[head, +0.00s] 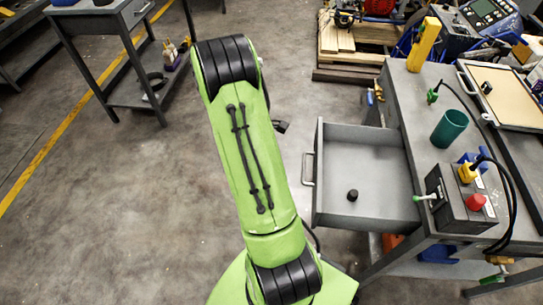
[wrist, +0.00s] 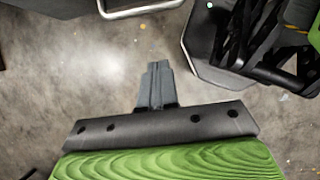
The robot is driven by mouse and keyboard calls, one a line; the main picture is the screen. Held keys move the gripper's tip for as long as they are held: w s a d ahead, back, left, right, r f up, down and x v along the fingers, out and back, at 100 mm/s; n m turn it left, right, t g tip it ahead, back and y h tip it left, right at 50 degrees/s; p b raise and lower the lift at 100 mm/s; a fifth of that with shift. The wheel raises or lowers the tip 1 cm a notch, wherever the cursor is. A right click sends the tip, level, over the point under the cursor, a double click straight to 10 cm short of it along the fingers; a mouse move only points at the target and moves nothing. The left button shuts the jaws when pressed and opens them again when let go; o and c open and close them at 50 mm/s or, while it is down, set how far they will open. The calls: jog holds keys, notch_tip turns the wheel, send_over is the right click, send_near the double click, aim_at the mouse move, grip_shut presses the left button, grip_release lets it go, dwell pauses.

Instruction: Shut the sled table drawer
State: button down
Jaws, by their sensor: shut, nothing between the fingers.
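The sled table (head: 403,88) stands at the right of the head view. Its grey drawer (head: 377,178) is pulled out toward the left, with a small black round object (head: 352,195) inside. The drawer's metal handle (head: 307,169) is on its left front. In the wrist view a metal handle (wrist: 140,9) shows at the top edge, apart from my fingers. My gripper (wrist: 157,72) has its fingers together, empty, over bare floor. In the head view the green arm hides the fingers.
On the table top are a green cup (head: 449,129), a control box with a red button (head: 476,202), a yellow tool (head: 423,45) and cables. Another workbench (head: 101,22) stands at upper left. Pallets (head: 345,60) lie behind. The floor left of the drawer is clear.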

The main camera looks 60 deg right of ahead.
jog(key=s+d+f+b, duration=0.3)
jog(key=s+f, duration=0.2)
jog(key=s, duration=0.1)
jog(key=shift+d+r, duration=0.1)
dwell(0.3)
jog(key=p, duration=0.4)
send_over(379, 188)
jog(key=shift+s, duration=0.15)
